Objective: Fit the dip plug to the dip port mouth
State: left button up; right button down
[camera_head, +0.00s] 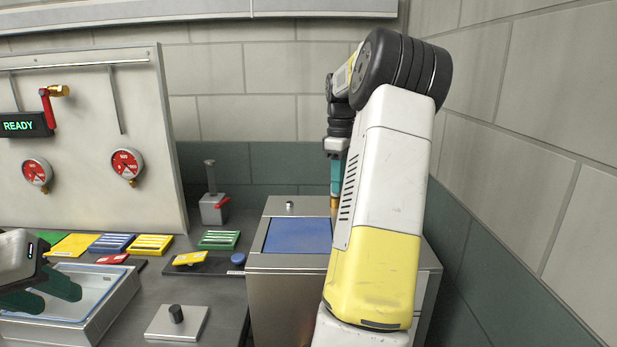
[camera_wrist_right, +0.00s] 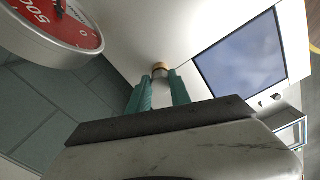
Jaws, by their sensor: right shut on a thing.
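My right gripper (camera_head: 337,178) points down over the back right of the metal cabinet top. In the right wrist view its teal fingers (camera_wrist_right: 160,92) are shut on a pale grey cylinder, which appears to be the dip plug (camera_wrist_right: 161,76). A brass ring, which looks like the dip port mouth (camera_wrist_right: 160,66), is at the plug's far end; brass also shows below the fingers in the head view (camera_head: 335,203). I cannot tell whether the plug is seated in it. My left gripper (camera_head: 42,290) is open and empty over the metal tray at the left.
The cabinet top (camera_head: 280,208) has a blue panel (camera_head: 298,235) and a small knob (camera_head: 290,205). The metal tray (camera_head: 105,310) and a plate with a black knob (camera_head: 176,322) are on the bench. A red-faced gauge (camera_wrist_right: 62,25) is close in the wrist view. Walls stand behind and right.

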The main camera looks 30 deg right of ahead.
jog(key=shift+f, duration=0.3)
dwell(0.6)
jog(key=c, duration=1.1)
grip_release()
jog(key=shift+r, duration=3.9)
